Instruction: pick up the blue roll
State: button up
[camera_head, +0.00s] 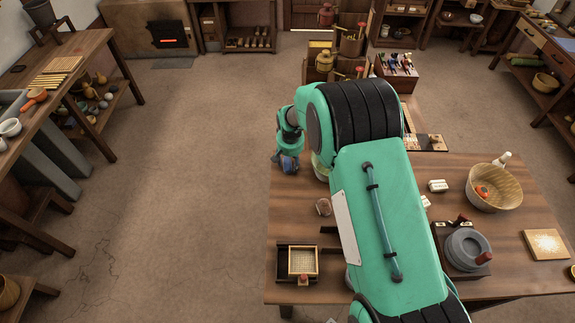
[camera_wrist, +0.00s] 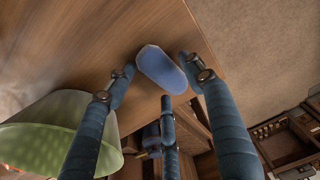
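The blue roll (camera_wrist: 162,70) shows in the wrist view as a smooth, rounded blue piece near the edge of the wooden table (camera_wrist: 95,55). My gripper (camera_wrist: 158,66) has its dark blue fingers spread around the roll, with the left finger visibly apart from it. The right finger is very close to the roll; I cannot tell if it touches. In the head view my gripper (camera_head: 288,165) is over the table's left edge, and I cannot make out the roll there.
A green bowl-like vessel (camera_wrist: 60,125) stands close beside the left finger. Floor drops away past the table edge. A small wooden tray (camera_head: 302,262), a grey quern (camera_head: 466,250) and a basket (camera_head: 494,187) are on the table.

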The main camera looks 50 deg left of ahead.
aim_at(290, 163)
jog(key=c, duration=0.6)
jog(key=shift+o, duration=0.2)
jog(key=shift+r, duration=0.15)
jog(key=shift+r, duration=0.5)
jog(key=shift+s+d+r+p, duration=0.15)
jog(key=shift+r+p, duration=0.15)
jog(key=shift+r, duration=0.35)
jog(key=shift+s+d+r+p, duration=0.15)
jog(key=shift+r+p, duration=0.1)
jog(key=shift+r, duration=0.35)
jog(key=s+d, duration=0.2)
jog(key=d, duration=0.2)
jog(key=s+d+r+p, duration=0.1)
jog(key=s+d, duration=0.2)
jog(key=d, duration=0.1)
jog(key=s+d, duration=0.3)
jog(key=d, duration=0.1)
jog(key=shift+s+d+r+p, duration=0.15)
jog(key=shift+s+d+p, duration=0.05)
jog(key=shift+d+p, duration=0.2)
